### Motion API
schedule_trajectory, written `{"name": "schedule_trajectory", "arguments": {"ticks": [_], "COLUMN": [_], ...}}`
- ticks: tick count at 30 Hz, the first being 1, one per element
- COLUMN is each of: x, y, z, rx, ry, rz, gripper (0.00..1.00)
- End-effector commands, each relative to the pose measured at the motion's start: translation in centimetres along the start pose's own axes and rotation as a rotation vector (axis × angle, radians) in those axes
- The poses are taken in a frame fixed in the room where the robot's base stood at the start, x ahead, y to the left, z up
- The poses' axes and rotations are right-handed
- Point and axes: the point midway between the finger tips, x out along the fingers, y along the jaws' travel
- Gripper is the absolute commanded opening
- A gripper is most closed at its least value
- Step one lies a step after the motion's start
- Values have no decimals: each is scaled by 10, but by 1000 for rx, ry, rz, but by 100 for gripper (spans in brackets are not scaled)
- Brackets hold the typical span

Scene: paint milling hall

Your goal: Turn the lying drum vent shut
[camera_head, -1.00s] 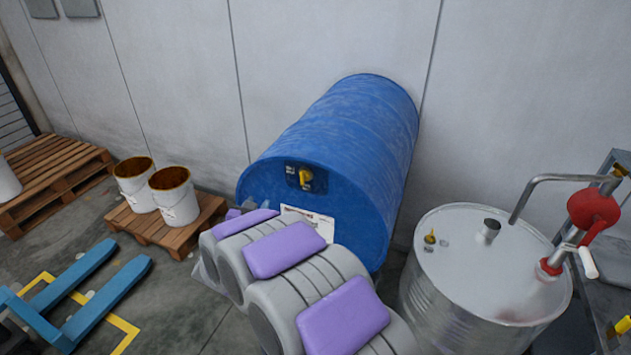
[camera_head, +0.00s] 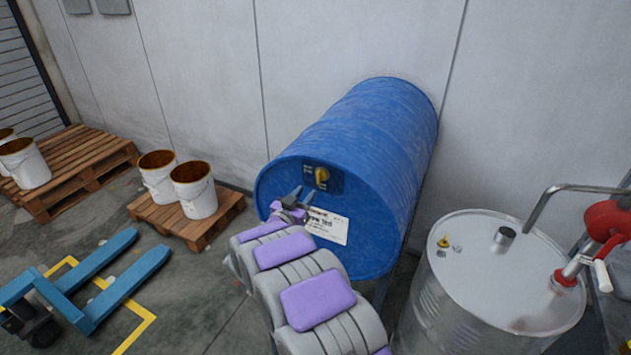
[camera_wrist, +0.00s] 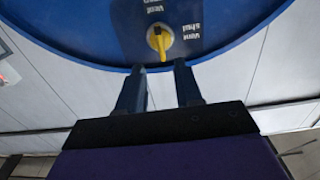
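The blue drum (camera_head: 365,160) lies on its side, its round end facing me. A yellow vent handle (camera_head: 321,175) sits on a dark plate (camera_head: 335,183) high on that end. My gripper (camera_head: 294,196) is just below and left of the handle in the head view. In the wrist view the yellow handle (camera_wrist: 159,41) lies just beyond my fingertips (camera_wrist: 158,68), roughly between them, its narrow end pointing at the gap. The fingers are apart with nothing visible between them. The plate's lettering appears upside down there; I cannot tell whether handle and fingers touch.
A steel drum (camera_head: 480,275) with a red hand pump (camera_head: 606,218) stands at right. White buckets (camera_head: 195,190) stand on a small pallet (camera_head: 215,220) at left. A blue pallet truck (camera_head: 120,290) is on the floor. The wall (camera_head: 200,90) is behind the drum.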

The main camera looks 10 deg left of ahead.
Motion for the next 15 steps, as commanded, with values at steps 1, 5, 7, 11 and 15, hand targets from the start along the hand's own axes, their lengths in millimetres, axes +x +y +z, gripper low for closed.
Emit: {"name": "schedule_trajectory", "arguments": {"ticks": [1,5,7,11,15], "x": [11,36,48,64,76], "y": [0,0,-1,-2,-2], "z": [0,2,1,1,-1], "rx": [3,-1,0,-2,1], "ry": [1,1,3,0,3], "rz": [3,3,2,-1,0], "gripper": [35,35,35,35,35]}}
